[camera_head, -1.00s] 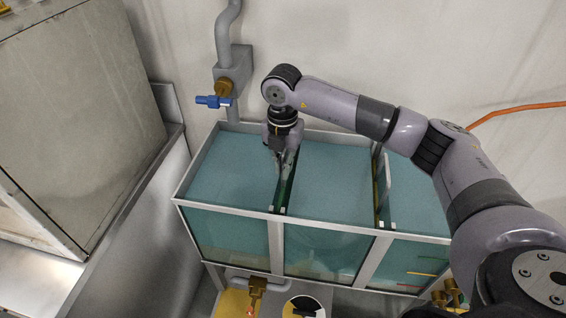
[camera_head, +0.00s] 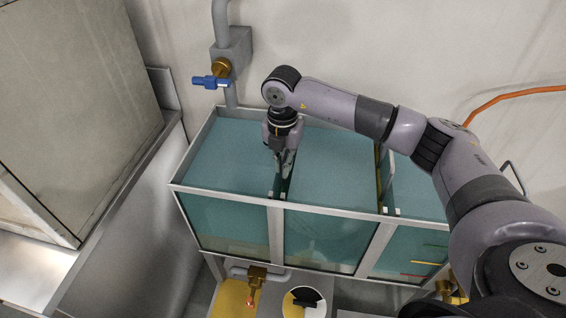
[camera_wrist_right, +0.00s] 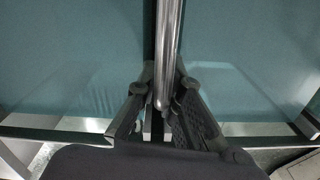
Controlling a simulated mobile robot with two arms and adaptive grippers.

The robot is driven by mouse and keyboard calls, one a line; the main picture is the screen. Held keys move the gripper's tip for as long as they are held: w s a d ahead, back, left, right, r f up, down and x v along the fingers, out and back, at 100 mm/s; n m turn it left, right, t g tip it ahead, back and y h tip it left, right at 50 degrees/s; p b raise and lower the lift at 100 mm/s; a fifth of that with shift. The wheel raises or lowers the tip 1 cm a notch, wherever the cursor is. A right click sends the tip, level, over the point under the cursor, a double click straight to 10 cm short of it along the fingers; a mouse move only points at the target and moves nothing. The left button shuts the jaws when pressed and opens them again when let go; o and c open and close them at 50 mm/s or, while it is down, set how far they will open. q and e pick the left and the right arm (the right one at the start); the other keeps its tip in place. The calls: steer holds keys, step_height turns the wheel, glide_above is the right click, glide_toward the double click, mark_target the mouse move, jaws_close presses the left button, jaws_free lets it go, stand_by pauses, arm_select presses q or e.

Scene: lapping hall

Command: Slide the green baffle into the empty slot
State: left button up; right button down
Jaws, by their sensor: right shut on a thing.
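My right gripper (camera_head: 281,168) is over the left divider line of the water tank (camera_head: 225,194). Its fingers are closed around a round metal handle bar (camera_wrist_right: 169,45), seen between them in the wrist view. Below the fingers in the head view, a thin dark green edge of the green baffle (camera_head: 285,187) shows between two slot guides (camera_head: 277,195). The baffle stands upright in line with the slot; most of it is hidden by the gripper and the tank, so its depth cannot be told. My left gripper is not in view.
A second divider with a handle (camera_head: 388,180) stands to the right in the tank. A grey pipe with a blue valve handle (camera_head: 211,82) rises behind the left corner. A large grey cabinet (camera_head: 75,110) stands at left. An orange hose (camera_head: 510,95) hangs on the wall.

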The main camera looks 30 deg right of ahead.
steer(key=shift+f+b, duration=0.4)
steer(key=shift+f, duration=0.1)
stand_by(0.8)
steer(key=c, duration=1.7)
jaws_free()
steer(key=shift+a, duration=0.1)
steer(key=shift+o, duration=0.2)
steer(key=shift+f, duration=0.1)
